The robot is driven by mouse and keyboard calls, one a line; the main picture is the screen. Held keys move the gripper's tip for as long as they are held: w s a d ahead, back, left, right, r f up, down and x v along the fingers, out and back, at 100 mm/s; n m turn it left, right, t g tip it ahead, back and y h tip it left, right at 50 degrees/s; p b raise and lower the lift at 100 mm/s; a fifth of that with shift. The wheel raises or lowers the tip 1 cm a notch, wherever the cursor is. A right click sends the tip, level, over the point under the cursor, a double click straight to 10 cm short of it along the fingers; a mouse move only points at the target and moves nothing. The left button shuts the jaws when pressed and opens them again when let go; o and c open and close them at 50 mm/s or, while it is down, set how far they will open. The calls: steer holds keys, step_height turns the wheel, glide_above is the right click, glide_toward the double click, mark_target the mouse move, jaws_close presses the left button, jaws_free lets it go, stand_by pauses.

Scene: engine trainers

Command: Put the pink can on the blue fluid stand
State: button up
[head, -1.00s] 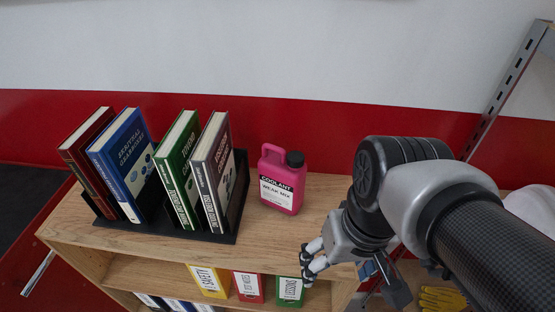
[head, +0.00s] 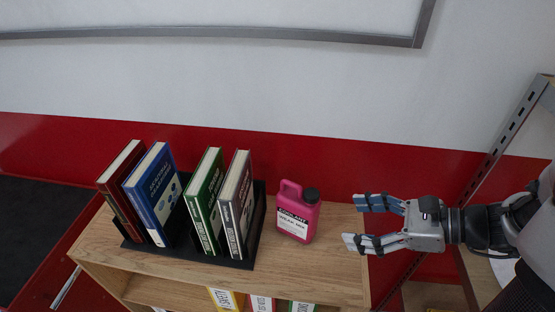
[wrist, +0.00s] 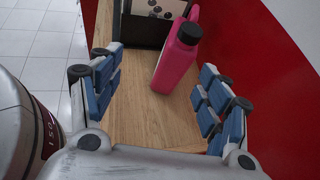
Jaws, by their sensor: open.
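The pink can (head: 297,216) is a coolant jug with a black cap and a white label. It stands upright on the wooden shelf top, right of the book rack. It also shows in the wrist view (wrist: 176,66), ahead of and between my fingers. My gripper (head: 357,223) is open and empty, right of the can, with its fingers pointing left at it and a gap between. In the wrist view my gripper (wrist: 158,95) has blue-padded fingers spread wide. I see no blue fluid stand in these frames.
A black rack (head: 259,215) holding several upright books stands left of the can on the wooden shelf (head: 310,265). Binders (head: 262,303) sit on the level below. A red and white wall is behind. A metal upright (head: 510,128) stands at the right.

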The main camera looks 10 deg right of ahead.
mark_target(318, 207)
steer(key=shift+m+t, duration=0.7)
steer(key=shift+m, duration=0.2)
steer(key=x, duration=0.3)
steer(key=w+d+b+x, duration=0.1)
steer(key=x, duration=0.3)
steer(key=b+x, duration=0.1)
steer(key=x, duration=0.2)
steer(key=shift+w, duration=0.5)
steer(key=x, duration=0.3)
steer(key=b+x, duration=0.1)
steer(key=x, duration=0.2)
steer(key=shift+w+d+r, duration=0.15)
steer(key=shift+w+r, duration=0.05)
steer(key=shift+w, duration=0.15)
jaws_close()
steer(key=shift+r, duration=0.15)
